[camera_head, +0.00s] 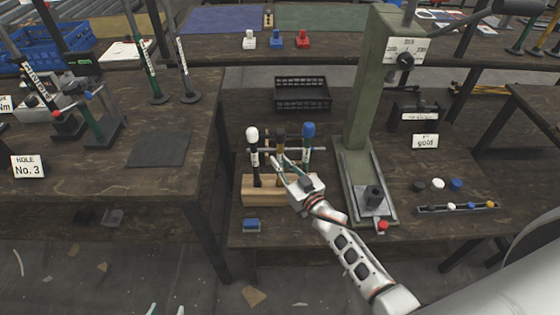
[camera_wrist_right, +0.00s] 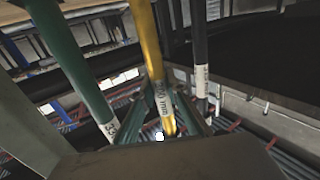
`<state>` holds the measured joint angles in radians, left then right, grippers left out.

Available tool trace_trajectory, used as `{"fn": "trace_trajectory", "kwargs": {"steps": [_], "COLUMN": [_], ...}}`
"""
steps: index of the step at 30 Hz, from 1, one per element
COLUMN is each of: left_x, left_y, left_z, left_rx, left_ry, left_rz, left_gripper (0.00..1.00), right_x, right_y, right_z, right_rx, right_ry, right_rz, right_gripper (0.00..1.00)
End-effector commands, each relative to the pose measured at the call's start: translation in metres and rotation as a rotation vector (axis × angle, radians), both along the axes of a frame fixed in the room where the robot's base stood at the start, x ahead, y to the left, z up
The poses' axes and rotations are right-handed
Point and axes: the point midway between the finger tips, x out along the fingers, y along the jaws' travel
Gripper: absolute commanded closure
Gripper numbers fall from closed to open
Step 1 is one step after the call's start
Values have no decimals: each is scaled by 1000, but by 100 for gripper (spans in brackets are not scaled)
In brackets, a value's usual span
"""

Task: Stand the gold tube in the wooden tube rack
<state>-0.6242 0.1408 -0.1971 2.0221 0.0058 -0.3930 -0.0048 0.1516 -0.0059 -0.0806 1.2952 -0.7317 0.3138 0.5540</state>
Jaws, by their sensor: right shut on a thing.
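The wooden tube rack (camera_head: 262,191) stands near the left edge of the middle bench. A white-topped tube (camera_head: 253,145) and a blue-topped tube (camera_head: 308,140) stand upright there, with a dark-topped one between them. My right gripper (camera_head: 281,163) is at the rack, in front of the middle tube. In the right wrist view the gold tube (camera_wrist_right: 150,50) runs between the fingers of my right gripper (camera_wrist_right: 158,112), which is shut on it. Its lower end in the rack is hidden by the gripper. Two pale tips of my left gripper (camera_head: 166,310) show apart at the bottom edge.
A green press (camera_head: 368,90) stands right of the rack. A blue block (camera_head: 252,225) lies in front of the rack, and a "gold" sign (camera_head: 425,141) stands right of the press. A green tube (camera_wrist_right: 75,60) and dark tube (camera_wrist_right: 200,50) flank the gold one closely.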

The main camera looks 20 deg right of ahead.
Motion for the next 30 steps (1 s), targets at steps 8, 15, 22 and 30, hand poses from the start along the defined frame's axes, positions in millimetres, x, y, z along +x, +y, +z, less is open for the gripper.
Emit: {"fn": "trace_trajectory", "kwargs": {"steps": [8,15,22,30], "left_x": [1,1,-4,-2], "left_y": [1,1,1,1], "left_z": [-1,0,-6,-4], "left_rx": [4,4,7,5], "left_ry": [-3,-4,9,5], "left_rz": [-1,0,-4,-2], "left_gripper": [60,60,60,60], "right_x": [0,0,-3,-40], "right_y": [0,0,-1,-10], "right_z": [-7,-5,-7,-7], "right_rx": [1,1,0,-2], "right_ry": [0,-1,2,3], "right_rz": [0,0,0,0], "right_gripper": [100,67,67,67]}}
